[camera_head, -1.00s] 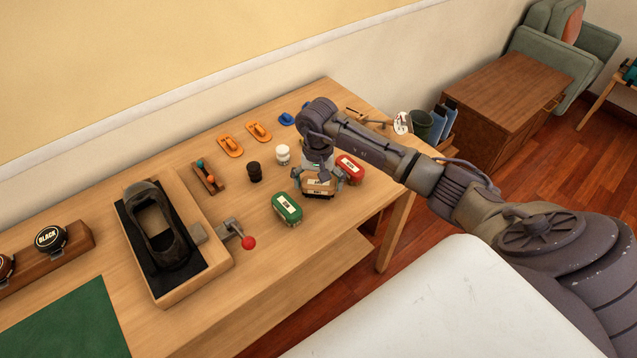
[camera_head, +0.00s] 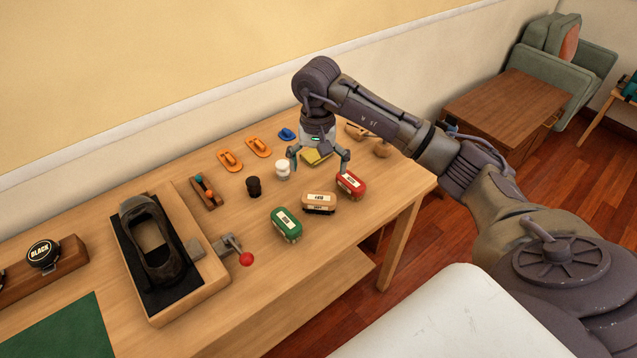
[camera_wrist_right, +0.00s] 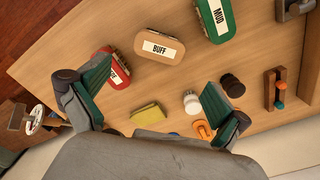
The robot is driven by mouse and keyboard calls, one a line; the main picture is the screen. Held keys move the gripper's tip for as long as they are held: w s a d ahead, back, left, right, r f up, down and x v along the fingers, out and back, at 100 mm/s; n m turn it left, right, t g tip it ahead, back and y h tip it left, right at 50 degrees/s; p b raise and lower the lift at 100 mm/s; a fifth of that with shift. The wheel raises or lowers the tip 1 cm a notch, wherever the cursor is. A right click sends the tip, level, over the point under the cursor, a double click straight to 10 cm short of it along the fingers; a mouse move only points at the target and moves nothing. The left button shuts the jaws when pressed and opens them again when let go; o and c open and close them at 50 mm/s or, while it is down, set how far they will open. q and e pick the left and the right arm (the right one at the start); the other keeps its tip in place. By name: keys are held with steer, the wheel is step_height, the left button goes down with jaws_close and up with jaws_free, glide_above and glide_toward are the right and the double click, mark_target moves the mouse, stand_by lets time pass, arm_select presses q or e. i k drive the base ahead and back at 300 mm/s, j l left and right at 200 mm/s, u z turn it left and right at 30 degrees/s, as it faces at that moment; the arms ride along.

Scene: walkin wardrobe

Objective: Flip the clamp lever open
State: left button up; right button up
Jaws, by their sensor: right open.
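The clamp lever (camera_head: 236,250) has a red ball knob (camera_head: 246,259) and a grey metal arm. It is mounted at the right side of the wooden tray (camera_head: 178,313) that holds a dark shoe (camera_head: 152,238). The knob end points to the front right, out over the table. My right gripper (camera_head: 318,170) is open and empty above the table, behind the tan brush, well to the right of the lever. Its spread fingers also show in the right wrist view (camera_wrist_right: 155,105). In that view part of the clamp's metal (camera_wrist_right: 293,9) shows at the top right corner. My left gripper is not in view.
The table front beside the knob is clear.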

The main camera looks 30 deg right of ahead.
mark_target(246, 260)
steer(key=k+j, duration=0.2)
steer(key=k, duration=0.25)
steer(key=k+j+u, duration=0.1)
steer(key=k, duration=0.35)
